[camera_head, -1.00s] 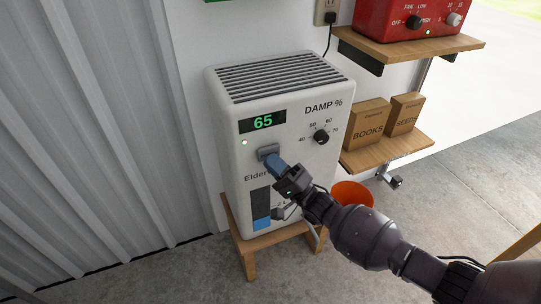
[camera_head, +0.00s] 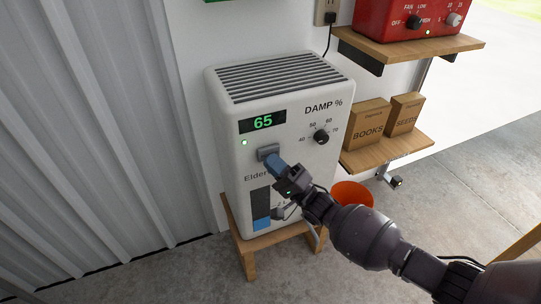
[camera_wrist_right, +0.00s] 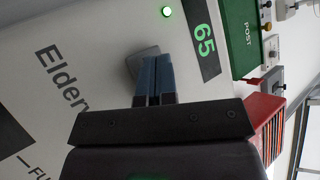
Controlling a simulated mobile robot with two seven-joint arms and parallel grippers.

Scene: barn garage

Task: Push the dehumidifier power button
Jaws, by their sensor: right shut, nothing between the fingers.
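The white dehumidifier (camera_head: 290,115) stands on a small wooden stand (camera_head: 262,243). Its display (camera_head: 263,121) reads 65 in green, and a green light (camera_head: 244,142) glows below it. A grey button (camera_head: 267,150) sits beside the light; it also shows in the right wrist view (camera_wrist_right: 140,60). My right gripper (camera_head: 272,160) is shut and empty, its blue fingertips at the button's lower edge. In the right wrist view the closed fingertips (camera_wrist_right: 154,62) overlap the button; whether they touch it I cannot tell. My left gripper is not in view.
A dial (camera_head: 321,137) is on the dehumidifier's upper right. Wooden shelves (camera_head: 390,152) at the right hold brown boxes and a red heater (camera_head: 400,18). An orange bucket (camera_head: 352,194) stands behind my right arm. A corrugated wall (camera_head: 80,130) fills the left.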

